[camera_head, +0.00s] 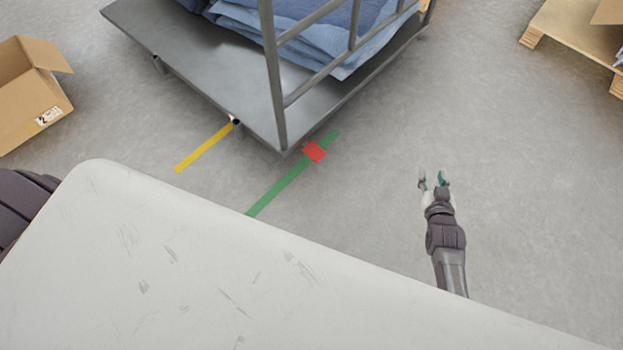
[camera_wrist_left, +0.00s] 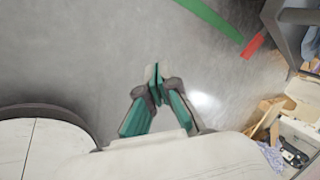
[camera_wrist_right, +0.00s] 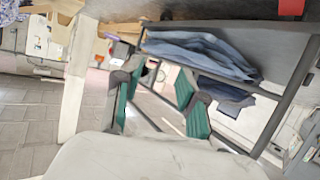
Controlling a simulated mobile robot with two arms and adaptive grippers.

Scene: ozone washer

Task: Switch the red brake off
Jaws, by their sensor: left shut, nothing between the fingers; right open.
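The red brake (camera_head: 315,152) is a small red piece by the near corner of the grey trolley (camera_head: 200,72), beside a green floor stripe (camera_head: 280,187). It also shows as a red strip in the left wrist view (camera_wrist_left: 253,45) and a red patch at the top of the right wrist view (camera_wrist_right: 291,7). My right gripper (camera_head: 433,180) is open and empty, to the right of the brake and apart from it. My left gripper (camera_wrist_left: 155,75) is shut and empty, away from the brake; its fingers are outside the head view.
Folded blue cloth (camera_head: 250,18) lies on the trolley behind its upright rails (camera_head: 273,75). An open cardboard box (camera_head: 30,92) stands at left. A wooden pallet (camera_head: 570,38) is at upper right. Floor between my right gripper and the trolley is clear.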

